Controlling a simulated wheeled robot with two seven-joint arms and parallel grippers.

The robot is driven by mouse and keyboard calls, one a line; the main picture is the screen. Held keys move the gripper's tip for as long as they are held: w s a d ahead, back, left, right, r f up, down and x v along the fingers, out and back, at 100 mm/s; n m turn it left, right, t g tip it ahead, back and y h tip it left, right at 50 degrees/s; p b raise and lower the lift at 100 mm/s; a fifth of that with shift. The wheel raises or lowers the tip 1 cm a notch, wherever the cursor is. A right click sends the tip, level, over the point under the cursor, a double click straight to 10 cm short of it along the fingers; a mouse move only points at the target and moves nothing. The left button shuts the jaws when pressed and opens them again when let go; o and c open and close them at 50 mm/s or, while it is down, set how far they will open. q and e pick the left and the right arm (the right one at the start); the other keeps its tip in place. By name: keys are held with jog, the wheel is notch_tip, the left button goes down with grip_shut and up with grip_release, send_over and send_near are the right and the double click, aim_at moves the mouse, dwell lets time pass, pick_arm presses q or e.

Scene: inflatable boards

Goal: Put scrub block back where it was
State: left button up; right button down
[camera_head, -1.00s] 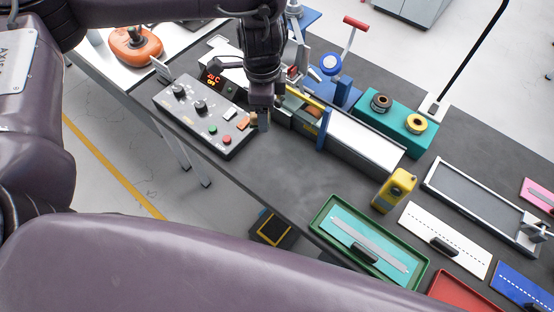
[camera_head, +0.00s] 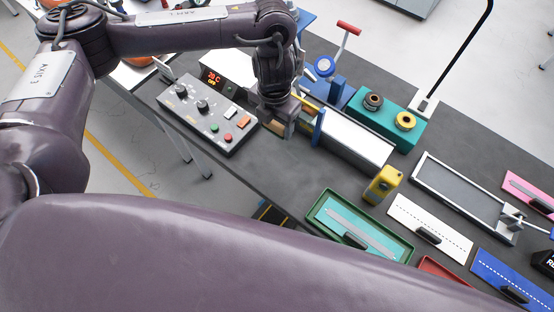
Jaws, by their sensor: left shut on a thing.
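My left gripper (camera_head: 280,122) points down just right of the grey control panel (camera_head: 208,113), beside the long machine with the white bed (camera_head: 350,141). It is shut on a small tan-brown block (camera_head: 276,127), which I take to be the scrub block. The fingers hide most of this block, and I cannot tell whether it touches the machine or the table. My right gripper is not in view.
A yellow device (camera_head: 382,184) stands right of a green tray (camera_head: 322,226). A teal stand with two rolls (camera_head: 388,121) is behind the machine. White (camera_head: 425,226) and blue boards (camera_head: 510,278) lie at the right. The dark tabletop (camera_head: 290,178) before the machine is clear.

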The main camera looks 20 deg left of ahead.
pick_arm(q)
jog(key=b, duration=0.5)
send_over(275, 165)
notch_tip(275, 165, down, 16)
jog(key=shift+d+r, duration=0.1)
notch_tip(275, 165, down, 4)
jog(key=shift+f+b, duration=0.2)
jog(key=shift+b, duration=0.85)
jog(key=shift+r, duration=0.1)
jog(key=shift+f, duration=0.25)
jog(key=o, duration=1)
jog(key=shift+o, duration=0.2)
jog(key=shift+r, duration=0.1)
